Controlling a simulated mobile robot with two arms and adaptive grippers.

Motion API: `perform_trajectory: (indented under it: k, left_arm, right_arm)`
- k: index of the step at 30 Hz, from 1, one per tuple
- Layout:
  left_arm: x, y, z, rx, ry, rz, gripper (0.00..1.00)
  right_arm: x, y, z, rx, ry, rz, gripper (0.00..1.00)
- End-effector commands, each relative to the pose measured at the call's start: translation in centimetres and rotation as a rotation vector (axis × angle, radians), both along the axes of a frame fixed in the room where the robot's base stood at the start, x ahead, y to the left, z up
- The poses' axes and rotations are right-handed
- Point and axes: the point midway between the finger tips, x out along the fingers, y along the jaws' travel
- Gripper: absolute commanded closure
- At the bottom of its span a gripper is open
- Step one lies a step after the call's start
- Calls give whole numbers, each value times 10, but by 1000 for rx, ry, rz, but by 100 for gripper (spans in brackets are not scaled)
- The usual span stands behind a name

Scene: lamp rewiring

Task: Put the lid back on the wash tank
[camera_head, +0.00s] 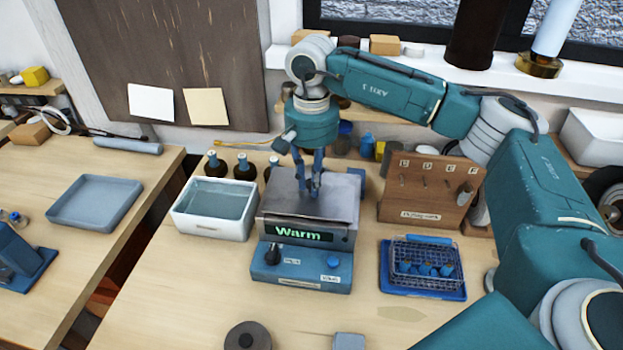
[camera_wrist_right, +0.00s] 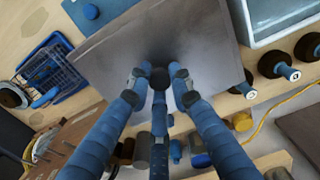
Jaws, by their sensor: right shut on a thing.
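The wash tank (camera_head: 300,269) is a blue-based unit in the middle of the bench, with a lit display reading "Warm". Its grey metal lid (camera_head: 278,205) lies over the top of the tank; whether it is fully seated or slightly raised I cannot tell. My right gripper (camera_head: 313,188) reaches down from above and is shut on the lid's dark knob. In the right wrist view, the fingers (camera_wrist_right: 158,78) close on both sides of the knob, with the lid (camera_wrist_right: 200,32) spread beneath. The tank's opening is hidden. My left gripper is not in view.
A white basin of liquid (camera_head: 246,222) stands close to the tank's left, with dark bottles (camera_head: 244,168) behind. A blue tray with a wire rack (camera_head: 425,290) and a wooden tool board (camera_head: 425,200) stand right. A round dark puck (camera_head: 248,337) lies in front.

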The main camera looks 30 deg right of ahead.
Motion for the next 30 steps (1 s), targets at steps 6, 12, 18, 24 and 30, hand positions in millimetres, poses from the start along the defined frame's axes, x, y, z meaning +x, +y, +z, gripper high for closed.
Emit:
perform_trajectory:
  k: [6,12,18,24,30]
  left_arm:
    - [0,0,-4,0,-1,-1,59]
    - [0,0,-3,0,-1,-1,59]
    - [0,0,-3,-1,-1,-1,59]
    - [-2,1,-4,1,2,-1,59]
    - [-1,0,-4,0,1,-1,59]
  right_arm:
    - [0,0,-4,1,-1,0,100]
    - [0,0,-4,1,-1,0,58]
    - [0,0,-4,0,0,0,58]
    - [1,0,5,0,-1,0,58]
    - [1,0,43,1,-4,0,58]
